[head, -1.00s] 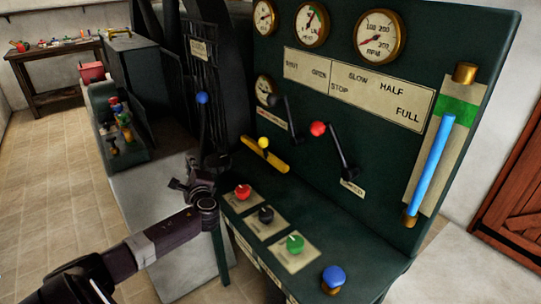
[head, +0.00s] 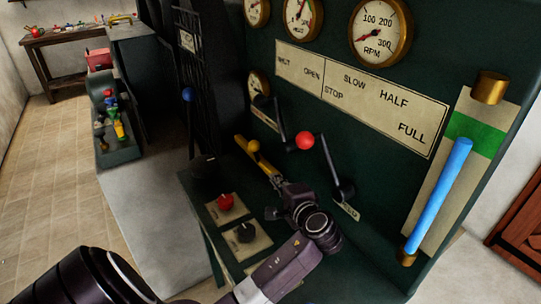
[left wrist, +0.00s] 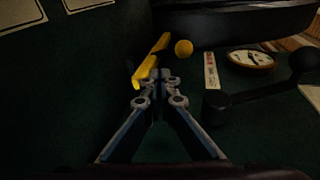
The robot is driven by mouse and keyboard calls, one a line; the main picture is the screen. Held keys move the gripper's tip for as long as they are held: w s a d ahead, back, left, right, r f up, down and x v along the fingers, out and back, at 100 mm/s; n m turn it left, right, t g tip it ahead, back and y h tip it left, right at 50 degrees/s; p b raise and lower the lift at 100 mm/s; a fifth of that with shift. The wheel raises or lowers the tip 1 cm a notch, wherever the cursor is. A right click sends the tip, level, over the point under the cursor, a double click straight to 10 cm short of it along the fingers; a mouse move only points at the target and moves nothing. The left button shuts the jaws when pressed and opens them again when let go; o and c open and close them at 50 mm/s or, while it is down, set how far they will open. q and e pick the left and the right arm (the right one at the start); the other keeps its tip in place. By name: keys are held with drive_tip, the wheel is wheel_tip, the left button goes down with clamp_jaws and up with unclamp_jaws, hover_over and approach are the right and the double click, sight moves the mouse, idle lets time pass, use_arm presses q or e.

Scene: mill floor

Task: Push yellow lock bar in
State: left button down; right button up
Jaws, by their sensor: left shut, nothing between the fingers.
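The yellow lock bar (head: 243,144) with its round yellow knob (head: 253,146) is on the dark green panel, below the small left gauge. It also shows in the left wrist view (left wrist: 157,54), with the knob (left wrist: 183,48) beside it. My left gripper (head: 279,184) is shut and empty, its fingertips (left wrist: 160,76) at the near end of the bar. I cannot tell whether they touch it. The gripper hides part of the bar's lower end in the head view. My right gripper is not in view.
A red-knobbed lever (head: 305,141) stands close to the right of my left gripper. A red knob (head: 226,202) and a black knob (head: 245,233) sit on the desk below. A blue tube (head: 439,195) is at the right; a blue-topped lever (head: 187,95) is at the left.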

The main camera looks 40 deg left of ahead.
use_arm(q)
drive_tip(key=shift+d+r, duration=0.15)
drive_tip(key=shift+d, duration=0.1)
drive_tip(key=p, duration=0.1)
approach(257, 157)
drive_tip(key=x, duration=0.6)
drive_tip(key=shift+w+a, duration=0.25)
drive_tip(key=shift+a, duration=0.05)
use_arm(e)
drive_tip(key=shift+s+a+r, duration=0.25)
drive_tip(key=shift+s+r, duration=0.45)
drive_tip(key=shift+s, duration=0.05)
use_arm(q)
drive_tip(key=shift+a, duration=0.1)
